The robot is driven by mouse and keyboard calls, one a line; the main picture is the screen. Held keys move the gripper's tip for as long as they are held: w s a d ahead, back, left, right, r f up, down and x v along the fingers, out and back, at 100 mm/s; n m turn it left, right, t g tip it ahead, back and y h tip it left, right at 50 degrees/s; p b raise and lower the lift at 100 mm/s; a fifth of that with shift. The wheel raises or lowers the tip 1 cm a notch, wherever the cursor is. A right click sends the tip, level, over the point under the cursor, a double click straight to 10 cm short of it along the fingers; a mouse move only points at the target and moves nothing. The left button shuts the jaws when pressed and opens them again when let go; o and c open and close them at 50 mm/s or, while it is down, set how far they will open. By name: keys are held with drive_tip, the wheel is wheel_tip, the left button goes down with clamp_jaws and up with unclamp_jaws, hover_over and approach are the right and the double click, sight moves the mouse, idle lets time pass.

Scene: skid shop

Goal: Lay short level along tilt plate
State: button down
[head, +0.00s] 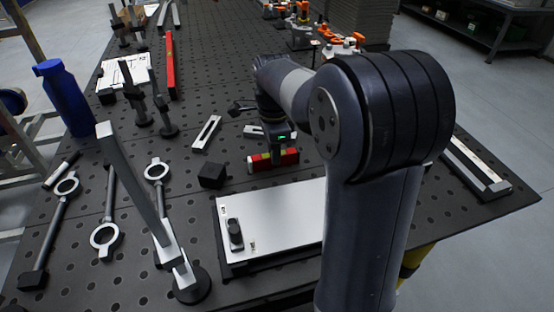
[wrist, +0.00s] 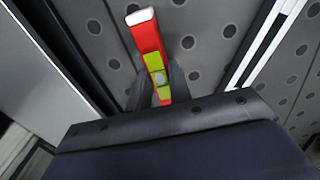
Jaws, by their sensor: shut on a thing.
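The short level (head: 273,161) is red with yellow-green parts. In the head view it is in my gripper (head: 277,150), just beyond the far edge of the tilt plate (head: 285,210). My gripper is shut on it. In the wrist view the short level (wrist: 147,36) runs up between the fingers (wrist: 160,88), with a pale end cap at the top; its lower end is hidden by my wrist. The tilt plate is a pale flat plate on a dark base, partly hidden by my arm. I cannot tell the exact height of the level above the table.
A black block (head: 212,175) and a slotted bar (head: 206,133) lie left of my gripper. A longer red level (head: 170,68) lies farther back. A long pale bar (head: 475,165) lies at the right.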

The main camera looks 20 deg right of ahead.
drive_tip(key=shift+r, duration=0.1)
wheel_tip(320, 180, up, 6)
drive_tip(key=p, duration=0.6)
idle(0.4)
